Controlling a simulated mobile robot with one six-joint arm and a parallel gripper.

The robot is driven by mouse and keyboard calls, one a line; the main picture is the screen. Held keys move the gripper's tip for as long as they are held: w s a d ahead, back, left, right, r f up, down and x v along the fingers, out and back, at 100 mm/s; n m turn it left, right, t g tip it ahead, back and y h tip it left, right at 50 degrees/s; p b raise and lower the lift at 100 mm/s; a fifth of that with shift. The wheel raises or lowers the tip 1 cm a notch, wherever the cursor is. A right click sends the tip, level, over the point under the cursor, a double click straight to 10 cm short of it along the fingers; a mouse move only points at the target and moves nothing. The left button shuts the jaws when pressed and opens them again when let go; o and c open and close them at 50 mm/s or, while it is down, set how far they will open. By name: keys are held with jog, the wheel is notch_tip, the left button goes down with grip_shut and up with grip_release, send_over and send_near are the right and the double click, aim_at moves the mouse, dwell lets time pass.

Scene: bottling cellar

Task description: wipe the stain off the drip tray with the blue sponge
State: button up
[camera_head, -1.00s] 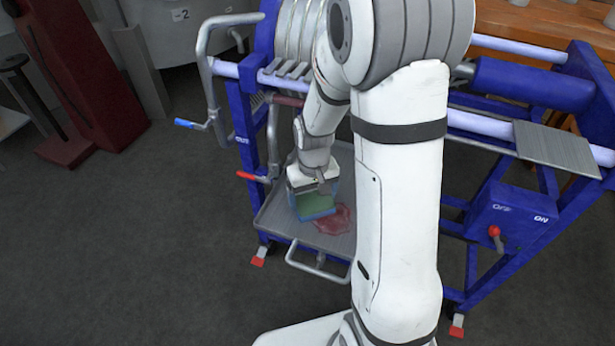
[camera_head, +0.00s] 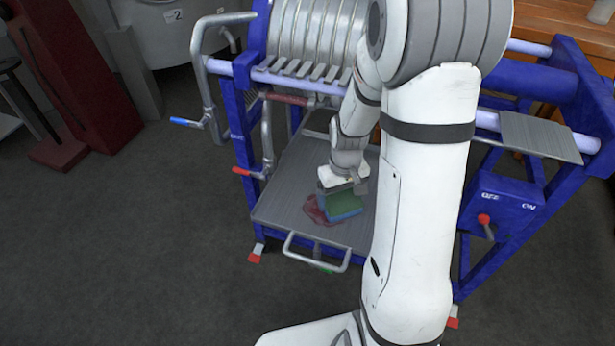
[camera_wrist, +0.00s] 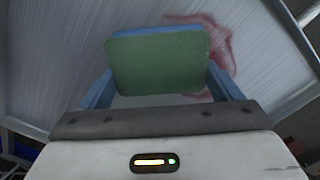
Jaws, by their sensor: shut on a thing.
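The blue sponge (camera_head: 342,205) with a green face is held in my gripper (camera_head: 343,192). In the wrist view the sponge (camera_wrist: 158,62) sits between the two blue fingers of my gripper (camera_wrist: 158,88), green face toward the camera. The grey drip tray (camera_head: 283,195) lies under it, inside the blue frame. The dark red stain (camera_head: 316,212) is on the tray and shows left of and partly behind the sponge. In the wrist view the stain (camera_wrist: 222,42) curves around the sponge's upper right. I cannot tell whether the sponge touches the tray.
The blue-framed machine (camera_head: 247,140) surrounds the tray, with a red-tipped lever (camera_head: 243,171) and a blue-tipped lever (camera_head: 186,122) at left. A metal handle (camera_head: 316,256) sticks out at the tray's front. A switch box (camera_head: 502,207) is at right.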

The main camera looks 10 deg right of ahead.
jog(key=shift+s+d+f, duration=0.1)
jog(key=shift+s+d, duration=0.1)
jog(key=shift+d, duration=0.2)
jog(key=shift+s+d, duration=0.4)
jog(key=shift+d, duration=0.25)
jog(key=shift+s+d+r+p, duration=0.1)
jog(key=shift+s+r+p, duration=0.05)
jog(key=shift+r+p, duration=2.85)
jog(key=shift+r, duration=1.2)
